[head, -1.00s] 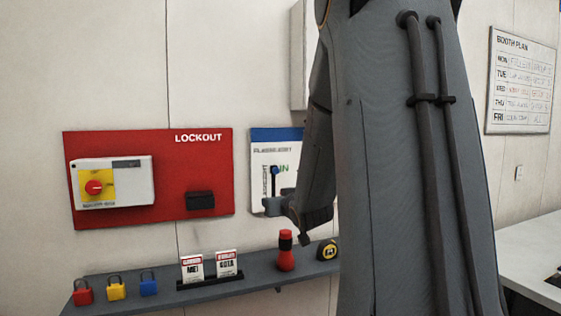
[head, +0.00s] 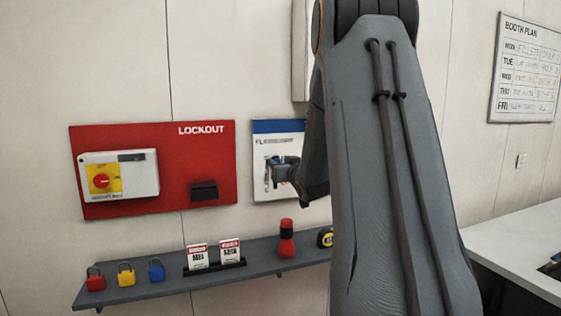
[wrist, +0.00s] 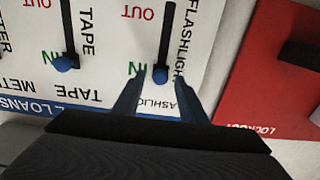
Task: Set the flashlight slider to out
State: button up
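The flashlight slider shows in the wrist view as a dark track with a round blue knob (wrist: 160,74). The picture is inverted there, and the knob is at the track's end beside the green IN; the red OUT is at the other end. My gripper (wrist: 160,80) is open, with its fingertips on either side of the knob; I cannot tell whether they touch it. In the head view my gripper (head: 278,165) is in front of the white loans board (head: 262,187) and hides the slider.
A tape slider with a blue knob (wrist: 64,64) is beside the flashlight one. A red lockout board (head: 150,210) is mounted left of the loans board. Below is a grey shelf (head: 130,294) with padlocks, tags, a red flashlight (head: 286,240) and a tape measure (head: 325,238).

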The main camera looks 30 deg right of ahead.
jog(key=shift+w, duration=0.15)
jog(key=shift+c, duration=0.2)
grip_shut()
notch_tip(320, 180, down, 10)
jog(key=b, duration=0.6)
jog(key=shift+r+b, duration=0.15)
jog(key=shift+b, duration=0.2)
jog(key=shift+o, duration=0.2)
grip_release()
jog(key=shift+r, duration=0.1)
